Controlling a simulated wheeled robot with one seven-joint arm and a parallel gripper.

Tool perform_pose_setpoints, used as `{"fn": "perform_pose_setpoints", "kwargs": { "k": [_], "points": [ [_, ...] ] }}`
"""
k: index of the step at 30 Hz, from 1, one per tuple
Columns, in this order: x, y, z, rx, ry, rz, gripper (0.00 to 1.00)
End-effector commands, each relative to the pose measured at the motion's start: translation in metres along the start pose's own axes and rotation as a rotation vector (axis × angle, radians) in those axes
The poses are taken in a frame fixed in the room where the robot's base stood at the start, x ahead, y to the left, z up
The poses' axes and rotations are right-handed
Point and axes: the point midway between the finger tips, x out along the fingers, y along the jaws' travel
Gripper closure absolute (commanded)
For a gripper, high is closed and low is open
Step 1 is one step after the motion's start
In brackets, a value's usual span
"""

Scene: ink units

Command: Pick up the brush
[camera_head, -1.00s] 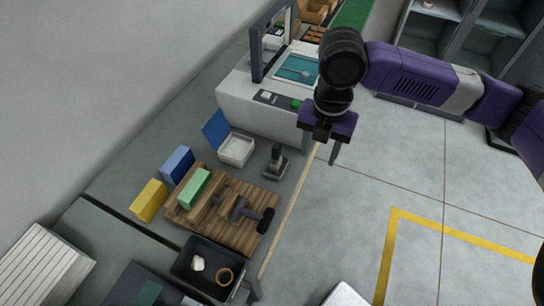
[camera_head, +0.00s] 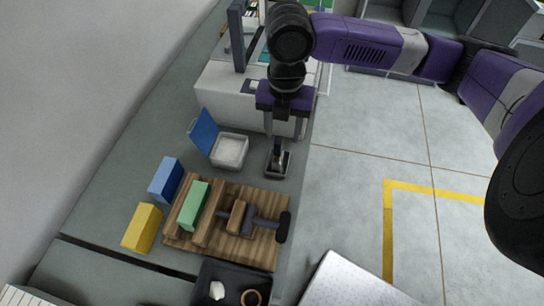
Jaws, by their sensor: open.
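A small upright object, seemingly the brush (camera_head: 278,155), stands in a small dark grey holder (camera_head: 269,172) near the right edge of the bench. Its details are too small to make out. My gripper (camera_head: 284,132) points down with its fingers apart and nothing held between them. In the picture its fingertips are just above the upright object. I cannot tell the exact height gap or whether they touch it.
A white box with a raised blue lid (camera_head: 232,150) stands left of the holder. A wooden rack (camera_head: 262,250) bears a green block (camera_head: 194,205) and a black-ended roller tool (camera_head: 284,227). A white machine (camera_head: 225,92) stands behind. Blue (camera_head: 166,179) and yellow (camera_head: 142,228) blocks lie left.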

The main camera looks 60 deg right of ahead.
Motion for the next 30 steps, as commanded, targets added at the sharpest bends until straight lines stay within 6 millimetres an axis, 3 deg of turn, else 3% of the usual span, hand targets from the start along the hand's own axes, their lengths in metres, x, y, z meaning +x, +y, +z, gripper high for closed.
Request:
{"fn": "perform_pose_setpoints", "kwargs": {
  "k": [1, 9, 20, 30],
  "points": [
    [0.011, 0.0, 0.0, 0.0, 0.0, 0.0, 0.51],
    [0.041, 0.0, 0.0, 0.0, 0.0, 0.0, 0.51],
    [0.061, 0.0, 0.001, 0.002, 0.001, -0.002, 0.51],
    [0.096, 0.005, 0.008, 0.003, 0.002, -0.003, 0.51]
  ]
}}
